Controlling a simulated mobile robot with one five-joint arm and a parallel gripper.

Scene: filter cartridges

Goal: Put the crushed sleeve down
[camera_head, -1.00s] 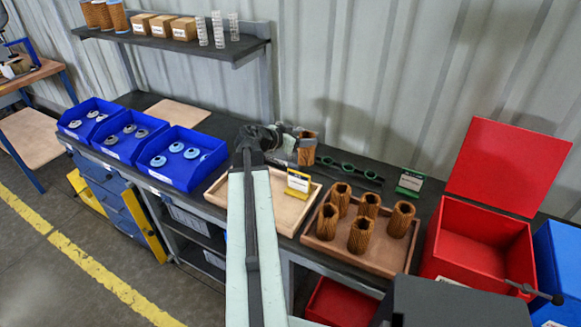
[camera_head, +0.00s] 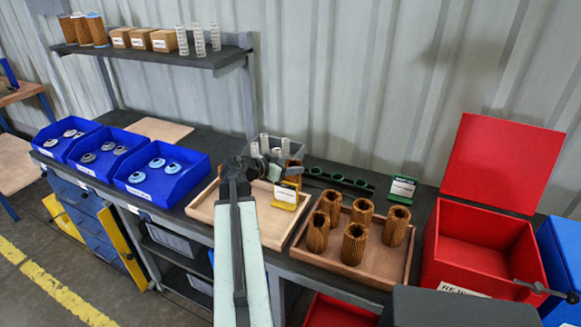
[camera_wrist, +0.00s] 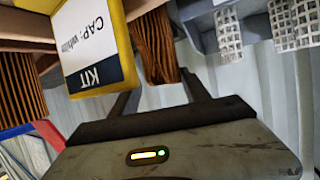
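The crushed sleeve (camera_wrist: 157,45), brown and pleated, stands between my gripper's fingertips (camera_wrist: 160,82) in the wrist view and appears gripped by them. In the head view my gripper (camera_head: 272,168) is above the back of the pale wooden kit tray (camera_head: 215,207), beside the yellow kit card (camera_head: 286,193). The sleeve is mostly hidden there behind my gripper and the card. I cannot tell whether its lower end touches anything. The open red reject box (camera_head: 485,213), with its lid raised, stands at the right.
A wooden tray (camera_head: 375,272) with several brown sleeves lies right of the kit tray. A green holder (camera_head: 340,179) is behind it. A grey bin with mesh cores (camera_head: 284,148) stands behind my gripper. Blue bins (camera_head: 160,178) are at the left.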

